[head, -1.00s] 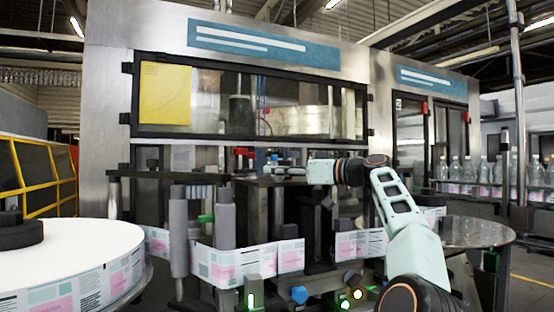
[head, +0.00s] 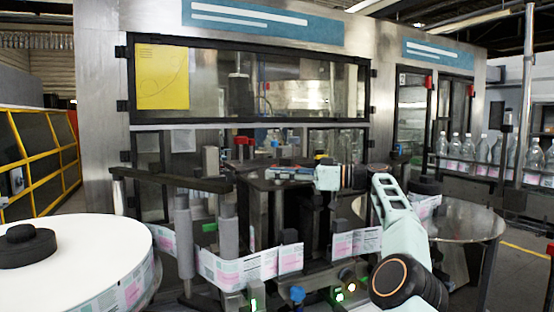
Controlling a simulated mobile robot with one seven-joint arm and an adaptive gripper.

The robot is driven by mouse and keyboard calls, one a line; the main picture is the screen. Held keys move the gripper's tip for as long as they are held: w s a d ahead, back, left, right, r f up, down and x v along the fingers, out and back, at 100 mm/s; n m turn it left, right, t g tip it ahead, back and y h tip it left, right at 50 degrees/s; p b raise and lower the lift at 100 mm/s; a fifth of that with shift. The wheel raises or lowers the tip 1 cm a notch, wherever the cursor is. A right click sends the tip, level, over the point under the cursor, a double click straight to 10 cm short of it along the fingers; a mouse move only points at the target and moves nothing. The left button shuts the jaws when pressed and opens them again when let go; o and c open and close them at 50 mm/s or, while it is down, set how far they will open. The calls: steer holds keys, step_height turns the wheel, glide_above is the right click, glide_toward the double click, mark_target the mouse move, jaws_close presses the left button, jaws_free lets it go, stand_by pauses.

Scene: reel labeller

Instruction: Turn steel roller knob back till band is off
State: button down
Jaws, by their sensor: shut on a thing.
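My gripper (head: 280,173) is at the left end of my pale arm, low over the machine's dark top plate. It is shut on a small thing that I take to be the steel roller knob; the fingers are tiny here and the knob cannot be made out. The printed band (head: 240,268), white with pink and teal, runs from the large reel (head: 70,235) past two upright grey rollers (head: 184,238) to the front of the machine. Another stretch of band (head: 358,243) shows right of a gap. Whether the band touches the steel roller is hidden.
A dark bar (head: 170,181) spans above the grey rollers. Blue (head: 297,294) and green-lit parts sit low in front. A round metal table (head: 465,222) stands at the right, with bottles (head: 490,155) behind it. A windowed cabinet (head: 250,85) closes off the back.

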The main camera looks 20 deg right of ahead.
steer(key=shift+d+r+n+g+y+p, duration=0.15)
steer(key=shift+n+g+y+p, duration=0.15)
steer(key=shift+p, duration=1.25)
steer(key=c, duration=2)
jaws_free()
steer(key=o, duration=0.4)
steer(key=shift+s+d, duration=0.15)
steer(key=shift+s, duration=0.05)
steer(key=shift+w, duration=0.1)
steer(key=shift+f+b, duration=0.3)
steer(key=shift+b, duration=0.65)
steer(key=m+t+h+b, duration=0.1)
steer(key=b, duration=0.3)
steer(key=t+b, duration=0.1)
steer(key=b, duration=0.4)
steer(key=shift+a+f+m+h, duration=0.1)
steer(key=shift+a+m+h, duration=0.1)
steer(key=shift+m+h, duration=0.2)
steer(key=m+t+h+b, duration=0.2)
steer(key=h+b, duration=0.1)
steer(key=b, duration=0.7)
steer(key=shift+m+t, duration=0.4)
steer(key=shift+a+m+t+h+b, duration=0.1)
steer(key=shift+m+t+h+b, duration=0.2)
steer(key=shift+h+b, duration=0.5)
